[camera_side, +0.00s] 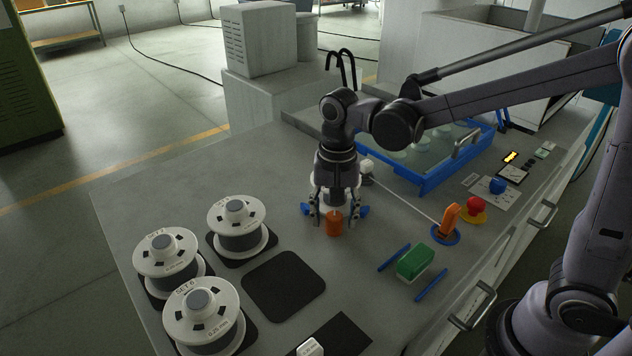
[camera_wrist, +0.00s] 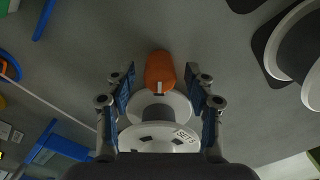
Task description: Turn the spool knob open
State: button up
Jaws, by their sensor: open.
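An orange knob (camera_side: 334,226) with a white mark sits low on the bench, under my gripper (camera_side: 335,212). In the wrist view the orange knob (camera_wrist: 159,70) shows just ahead of a white-flanged spool (camera_wrist: 160,136) marked SET 5. My gripper (camera_wrist: 159,88) is open, its blue-padded fingers to the left and right of the spool and the knob's near end. I see clear gaps beside the knob, and nothing is gripped. The spool is mostly hidden by the fingers in the side view. Whether the fingers touch the flange I cannot tell.
Several white spools (camera_side: 238,209) stand on dark pads at left; one pad (camera_side: 284,286) is bare. To the right are an orange lever (camera_side: 450,218), red button (camera_side: 474,204), blue knob (camera_side: 497,186) and green block (camera_side: 415,262). A blue tray (camera_side: 430,186) lies behind.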

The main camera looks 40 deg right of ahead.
jog(key=shift+f, duration=0.3)
jog(key=shift+c, duration=0.3)
grip_shut()
jog(key=shift+n, duration=0.3)
jog(key=n, duration=1.1)
jog(key=shift+n, duration=0.3)
